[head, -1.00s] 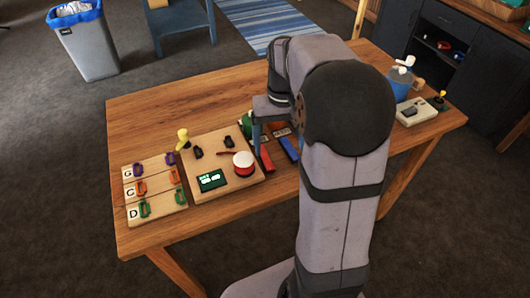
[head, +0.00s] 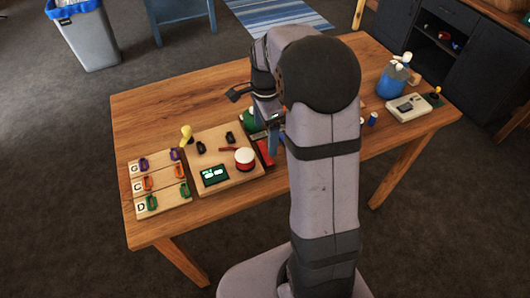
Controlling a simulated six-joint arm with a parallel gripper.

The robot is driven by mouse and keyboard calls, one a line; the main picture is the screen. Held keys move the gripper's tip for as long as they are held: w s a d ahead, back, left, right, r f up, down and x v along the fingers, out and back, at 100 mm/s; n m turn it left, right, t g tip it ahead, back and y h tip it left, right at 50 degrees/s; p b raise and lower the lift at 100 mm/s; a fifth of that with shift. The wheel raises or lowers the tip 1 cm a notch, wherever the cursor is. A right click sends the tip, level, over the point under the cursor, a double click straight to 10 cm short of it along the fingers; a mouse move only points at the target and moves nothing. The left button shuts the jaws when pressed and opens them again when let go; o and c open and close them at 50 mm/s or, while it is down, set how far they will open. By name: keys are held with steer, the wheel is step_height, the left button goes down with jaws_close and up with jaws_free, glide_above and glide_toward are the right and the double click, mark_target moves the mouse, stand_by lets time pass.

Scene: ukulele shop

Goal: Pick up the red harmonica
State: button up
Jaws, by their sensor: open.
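The red harmonica (head: 265,152) lies on the wooden table just right of the board with the red-and-white round thing. Only part of it shows, since my arm covers the area to its right. My gripper (head: 275,142) points down beside the harmonica's right side, open; a bluish finger shows and the rest is hidden by my arm. Whether the fingers straddle the harmonica or touch it, I cannot tell.
A lettered board (head: 160,190) with coloured clips lies left. A blue container (head: 390,82) and a pale device (head: 408,108) stand right. The table's front left is clear.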

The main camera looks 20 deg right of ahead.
mark_target(265, 152)
steer(key=shift+f, duration=0.15)
steer(key=shift+s+a+f+p, duration=0.1)
steer(key=shift+f+p, duration=1.15)
steer(key=shift+f, duration=2.3)
steer(key=c, duration=0.7)
